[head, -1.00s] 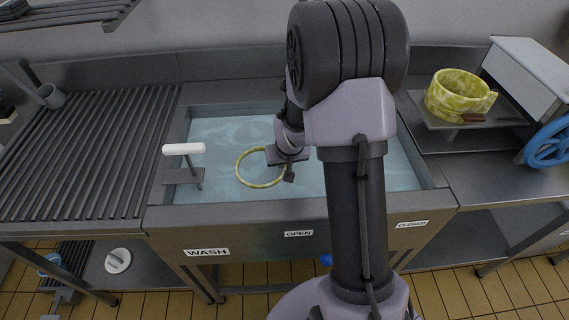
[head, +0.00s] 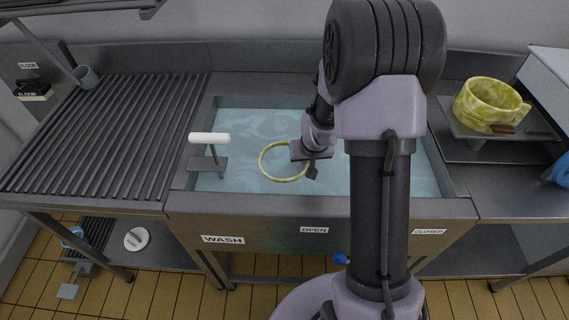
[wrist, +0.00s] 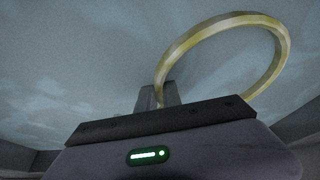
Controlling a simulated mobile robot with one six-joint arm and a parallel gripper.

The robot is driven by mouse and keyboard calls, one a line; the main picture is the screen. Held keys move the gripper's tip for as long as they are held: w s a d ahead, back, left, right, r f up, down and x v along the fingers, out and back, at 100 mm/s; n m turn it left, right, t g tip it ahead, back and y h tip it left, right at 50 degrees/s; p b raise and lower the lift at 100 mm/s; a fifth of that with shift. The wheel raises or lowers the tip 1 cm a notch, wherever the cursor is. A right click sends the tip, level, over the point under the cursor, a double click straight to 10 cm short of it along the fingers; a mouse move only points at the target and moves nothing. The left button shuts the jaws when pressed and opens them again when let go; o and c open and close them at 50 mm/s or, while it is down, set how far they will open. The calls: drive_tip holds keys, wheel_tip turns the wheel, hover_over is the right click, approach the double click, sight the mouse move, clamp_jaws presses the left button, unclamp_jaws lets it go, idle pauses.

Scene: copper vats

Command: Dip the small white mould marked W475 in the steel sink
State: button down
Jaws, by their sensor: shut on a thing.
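My gripper (head: 300,152) is shut on a thin yellow-green ring (head: 265,168), holding it by its right side over the blue water of the steel sink (head: 330,205). In the wrist view the ring (wrist: 277,65) rises from the fingers (wrist: 160,97), tilted, with an open middle. Only a narrow band of it shows; whether more of it lies under the water I cannot tell. I see no mark W475 and no white mould in the sink.
A white-topped handle (head: 209,138) stands at the sink's left. A ribbed drainer (head: 110,135) lies left of it. A yellow-green marbled vessel (head: 488,102) stands on a raised tray at right. A white round thing (head: 137,239) is on the lower shelf. Signs read WASH, OPEN and CLOSED.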

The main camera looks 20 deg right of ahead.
drive_tip(key=shift+w+a, duration=0.1)
drive_tip(key=shift+a, duration=0.1)
drive_tip(key=shift+s+d+b, duration=0.25)
drive_tip(key=shift+d+b, duration=0.3)
drive_tip(key=shift+b, duration=0.15)
drive_tip(key=shift+a+r+p, duration=0.1)
drive_tip(key=shift+a+p, duration=0.05)
drive_tip(key=shift+p, duration=0.2)
drive_tip(key=shift+w+a, duration=0.15)
drive_tip(key=shift+w+a+p, duration=0.15)
drive_tip(key=shift+a+p, duration=0.1)
drive_tip(key=shift+p, duration=0.35)
